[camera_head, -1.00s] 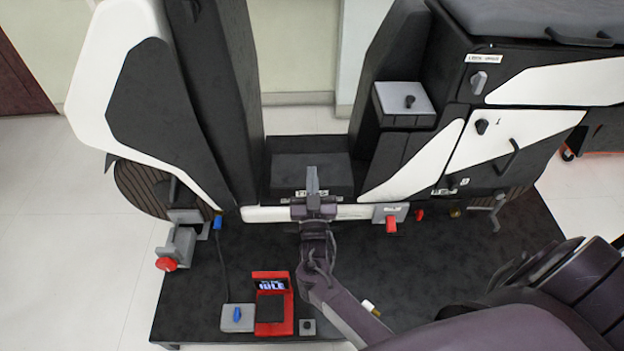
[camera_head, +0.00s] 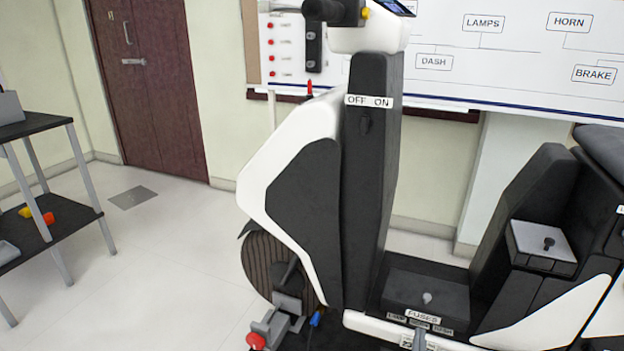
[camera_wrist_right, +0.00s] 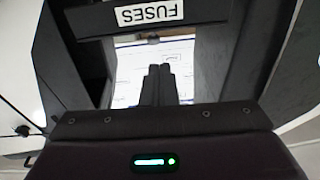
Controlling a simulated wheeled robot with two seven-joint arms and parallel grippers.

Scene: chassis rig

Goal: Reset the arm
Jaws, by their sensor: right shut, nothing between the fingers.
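My right gripper (camera_head: 419,340) shows only as a tip at the bottom edge of the head view, in front of the fuse box of the chassis rig. In the right wrist view its two dark fingers (camera_wrist_right: 158,72) are pressed together with nothing between them. They point toward the FUSES label (camera_wrist_right: 149,14), which reads upside down there. The fuse box (camera_head: 427,293) sits low between the rig's upright column and its seat block. Most of my right arm is out of the head view. My left gripper is not in view.
The rig's column (camera_head: 371,170) carries an OFF/ON label and a dark knob. A red knob (camera_head: 256,341) is at lower left. A grey box (camera_head: 542,246) with a black knob is at right. A shelf table (camera_head: 40,125) stands at far left. Open floor lies between it and the rig.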

